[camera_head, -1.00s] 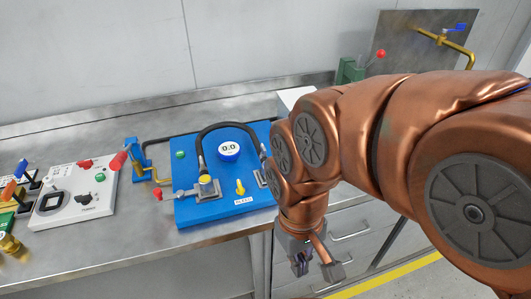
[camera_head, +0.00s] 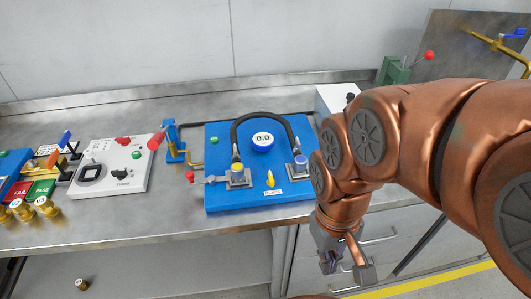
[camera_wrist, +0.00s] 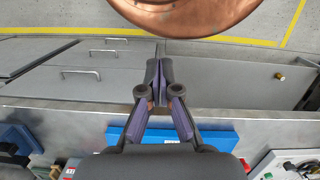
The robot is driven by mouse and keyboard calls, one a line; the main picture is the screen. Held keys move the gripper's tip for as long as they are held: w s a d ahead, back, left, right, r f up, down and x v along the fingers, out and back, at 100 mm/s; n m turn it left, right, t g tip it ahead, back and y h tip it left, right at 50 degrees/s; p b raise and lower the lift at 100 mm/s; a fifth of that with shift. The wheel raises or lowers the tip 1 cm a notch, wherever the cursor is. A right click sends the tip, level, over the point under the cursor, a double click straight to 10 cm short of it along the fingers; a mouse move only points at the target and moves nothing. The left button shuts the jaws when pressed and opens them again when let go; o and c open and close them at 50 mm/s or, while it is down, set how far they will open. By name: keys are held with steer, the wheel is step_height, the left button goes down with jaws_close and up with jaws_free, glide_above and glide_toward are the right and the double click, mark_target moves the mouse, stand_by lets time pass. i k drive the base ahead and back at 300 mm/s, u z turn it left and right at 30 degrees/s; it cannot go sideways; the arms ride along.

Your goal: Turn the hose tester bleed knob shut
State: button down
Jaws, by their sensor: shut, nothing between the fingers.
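The hose tester is a blue panel (camera_head: 225,200) on the bench, with a black hose (camera_head: 262,117) looped between two fittings and a round gauge (camera_head: 263,140) reading 0.0. Its yellow bleed knob (camera_head: 270,179) stands near the front edge, above a white label that seems to read BLEED. The knob's pointer is roughly upright in the picture. My gripper (camera_head: 347,268) hangs in front of the bench edge, right of and apart from the knob. In the wrist view my gripper (camera_wrist: 158,72) is shut and empty. Part of the blue panel (camera_wrist: 120,134) shows there behind the fingers.
A white tester box (camera_head: 105,180) and a red-handled blue pump (camera_head: 174,143) stand left of the panel. A white box (camera_head: 335,99) and a green device (camera_head: 392,72) are behind my arm. Drawers with handles (camera_head: 378,238) lie below the bench edge.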

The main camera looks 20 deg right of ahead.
mark_target(270, 181)
steer(key=u, duration=2.25)
steer(key=k, duration=0.35)
steer(key=z, duration=1.05)
